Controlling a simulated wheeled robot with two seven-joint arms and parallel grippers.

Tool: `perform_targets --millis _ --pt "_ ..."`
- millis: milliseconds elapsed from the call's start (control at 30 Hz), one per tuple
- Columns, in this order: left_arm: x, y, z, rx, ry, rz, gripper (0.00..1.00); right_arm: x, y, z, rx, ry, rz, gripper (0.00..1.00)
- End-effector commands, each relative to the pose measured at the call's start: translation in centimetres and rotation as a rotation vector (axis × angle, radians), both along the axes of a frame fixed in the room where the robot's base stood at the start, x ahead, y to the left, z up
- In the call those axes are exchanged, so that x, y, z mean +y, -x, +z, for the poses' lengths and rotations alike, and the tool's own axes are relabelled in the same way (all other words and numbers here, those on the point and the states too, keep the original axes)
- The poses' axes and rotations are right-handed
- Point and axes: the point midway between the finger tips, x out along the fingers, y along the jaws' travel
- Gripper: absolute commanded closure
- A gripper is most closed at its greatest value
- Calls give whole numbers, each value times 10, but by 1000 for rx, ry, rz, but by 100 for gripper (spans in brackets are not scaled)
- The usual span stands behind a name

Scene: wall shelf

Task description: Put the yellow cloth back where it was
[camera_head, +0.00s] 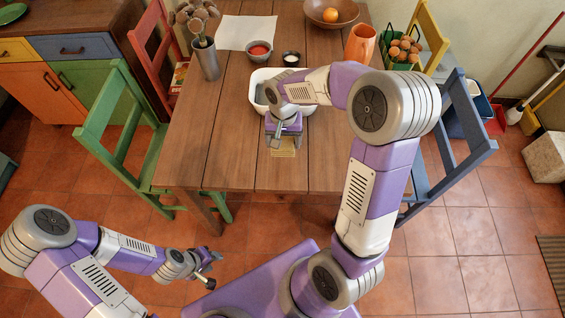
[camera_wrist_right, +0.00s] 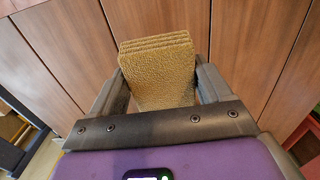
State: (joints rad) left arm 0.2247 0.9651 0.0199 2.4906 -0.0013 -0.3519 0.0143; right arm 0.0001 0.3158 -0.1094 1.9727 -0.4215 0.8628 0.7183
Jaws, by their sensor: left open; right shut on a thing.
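The yellow cloth (camera_head: 284,146) is at the front part of the wooden table (camera_head: 230,120), under my right gripper (camera_head: 283,138). In the right wrist view the cloth (camera_wrist_right: 158,72) looks folded in several layers with a rough texture. It sits between the two fingers of my right gripper (camera_wrist_right: 160,90), which is shut on it. I cannot tell whether the cloth touches the tabletop. My left gripper (camera_head: 208,266) is open and empty, low in front of the table and to its left, over the tiled floor.
A white basin (camera_head: 258,98) stands just behind my right gripper, partly hidden by my arm. The table's front left is clear. Chairs flank the table.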

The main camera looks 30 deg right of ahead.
Motion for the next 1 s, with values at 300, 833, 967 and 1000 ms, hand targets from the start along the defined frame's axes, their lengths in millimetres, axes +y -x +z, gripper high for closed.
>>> perform_targets --millis 300,833,967,1000 --pt "0 0 -17 -1 0 0 57 -1 0 -47 2 0 -7 60" --pt "0 0 -33 -1 0 0 57 -1 0 -96 -1 0 -6 60" --pt "0 0 -33 -1 0 0 57 -1 0 -96 -1 -1 -6 60" --pt "0 0 -35 -1 0 0 57 -1 0 -98 -1 -1 -6 60"
